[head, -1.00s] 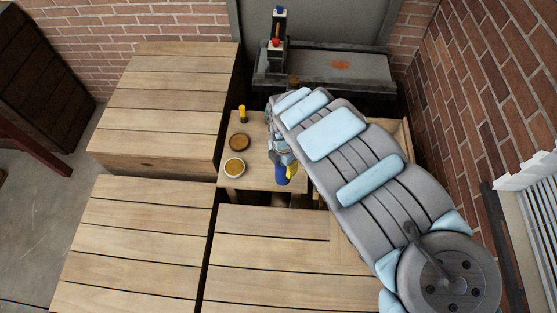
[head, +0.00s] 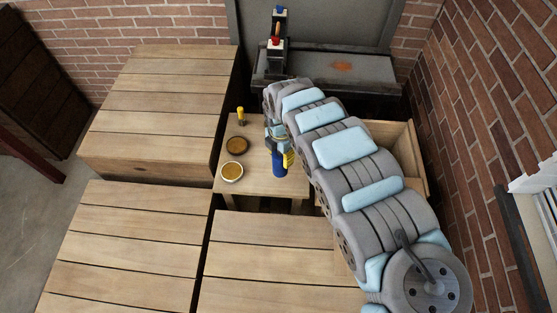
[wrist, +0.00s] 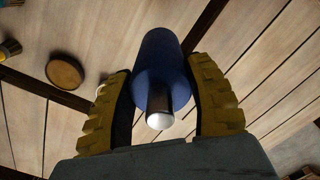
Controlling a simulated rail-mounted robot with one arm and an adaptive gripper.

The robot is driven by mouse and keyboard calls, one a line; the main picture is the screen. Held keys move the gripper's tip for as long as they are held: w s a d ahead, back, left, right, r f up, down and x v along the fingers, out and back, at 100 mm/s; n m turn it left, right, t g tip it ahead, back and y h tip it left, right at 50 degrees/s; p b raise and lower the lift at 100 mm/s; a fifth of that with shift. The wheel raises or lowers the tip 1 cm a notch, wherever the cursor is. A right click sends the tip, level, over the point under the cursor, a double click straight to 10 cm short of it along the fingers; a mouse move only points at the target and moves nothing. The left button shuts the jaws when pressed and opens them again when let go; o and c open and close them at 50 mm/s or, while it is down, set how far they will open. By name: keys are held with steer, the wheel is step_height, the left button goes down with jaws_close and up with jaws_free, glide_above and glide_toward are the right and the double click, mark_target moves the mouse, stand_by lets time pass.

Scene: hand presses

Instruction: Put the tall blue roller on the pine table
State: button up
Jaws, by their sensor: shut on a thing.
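My gripper (head: 280,152) is shut on the blue roller (head: 279,166), which hangs below its fingers over a small pale wooden table (head: 262,190). In the wrist view the yellow-padded fingers (wrist: 162,105) press both sides of the roller (wrist: 160,52); a dark neck with a pale end faces the camera. I cannot tell whether the roller's far end touches the wood. Several wooden surfaces look alike, and none is marked as the pine table.
On the small table stand a brown disc (head: 237,146), a pale-rimmed round dish (head: 232,171) and a yellow-and-black roller (head: 240,116). Larger slatted tables (head: 160,100) lie to the left and front. A press (head: 277,55) with red and blue tops stands on the dark bench behind.

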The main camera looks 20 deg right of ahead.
steer(key=w+f+b, duration=0.1)
steer(key=w+f, duration=0.1)
steer(key=f, duration=0.1)
steer(key=shift+w+d+f+b, duration=0.15)
steer(key=shift+w+f+b, duration=0.15)
steer(key=shift+b, duration=0.1)
steer(key=shift+w+d+f+b, duration=0.2)
steer(key=shift+w+f+b, duration=0.15)
steer(key=shift+w, duration=0.1)
steer(key=shift+w+f+b, duration=0.2)
steer(key=shift+f+b, duration=0.5)
steer(key=shift+f, duration=1)
steer(key=shift+f, duration=0.1)
steer(key=o, duration=1.2)
steer(key=shift+d, duration=0.1)
